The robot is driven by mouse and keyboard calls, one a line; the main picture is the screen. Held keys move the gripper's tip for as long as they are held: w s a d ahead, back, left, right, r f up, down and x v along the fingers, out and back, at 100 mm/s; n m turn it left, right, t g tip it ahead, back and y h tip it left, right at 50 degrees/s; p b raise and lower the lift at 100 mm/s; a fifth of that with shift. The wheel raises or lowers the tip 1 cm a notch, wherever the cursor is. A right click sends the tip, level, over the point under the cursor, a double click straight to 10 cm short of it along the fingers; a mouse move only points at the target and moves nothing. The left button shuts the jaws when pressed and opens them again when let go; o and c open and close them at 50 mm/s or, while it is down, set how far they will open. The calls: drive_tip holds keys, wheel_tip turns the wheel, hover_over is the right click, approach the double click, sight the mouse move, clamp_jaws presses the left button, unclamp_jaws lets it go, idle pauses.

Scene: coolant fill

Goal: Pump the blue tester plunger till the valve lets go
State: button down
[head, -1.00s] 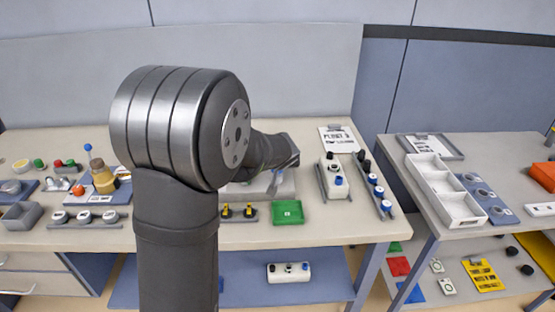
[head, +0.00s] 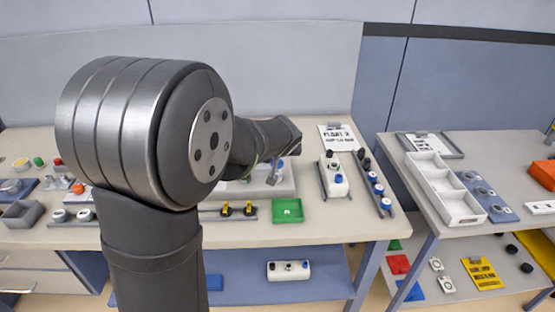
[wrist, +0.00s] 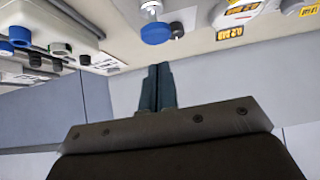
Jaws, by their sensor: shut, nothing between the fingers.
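A round blue knob (wrist: 155,33) on a silver stem shows at the top of the wrist view; I take it for the tester plunger. My gripper (wrist: 160,68) is shut and empty, its two dark fingers together below the knob in that picture, apart from it. In the head view a small blue part (head: 280,164) shows beside a silver piece on the pale grey block (head: 285,186), just under my wrist. My arm hides much of that block, and the fingers cannot be made out there. I cannot tell the valve's state.
Yellow-labelled round parts (wrist: 240,12) marked in BAR lie near the knob. A white box (head: 335,180), a rack of blue caps (head: 376,190) and a green tray (head: 288,211) stand close by. A wall panel (head: 290,75) rises behind the bench.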

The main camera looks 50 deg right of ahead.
drive_tip(key=v, duration=0.7)
drive_tip(key=shift+r, duration=0.1)
idle(1.5)
drive_tip(key=w+d+r+g+y, duration=0.3)
drive_tip(key=r+g+y, duration=0.1)
drive_tip(key=r, duration=0.1)
drive_tip(key=shift+w+d+r, duration=0.2)
drive_tip(key=shift+w+d, duration=0.15)
idle(0.4)
drive_tip(key=x, duration=1.2)
drive_tip(key=shift+s+a+f, duration=0.3)
drive_tip(key=shift+f, duration=0.8)
drive_tip(key=shift+f, duration=0.1)
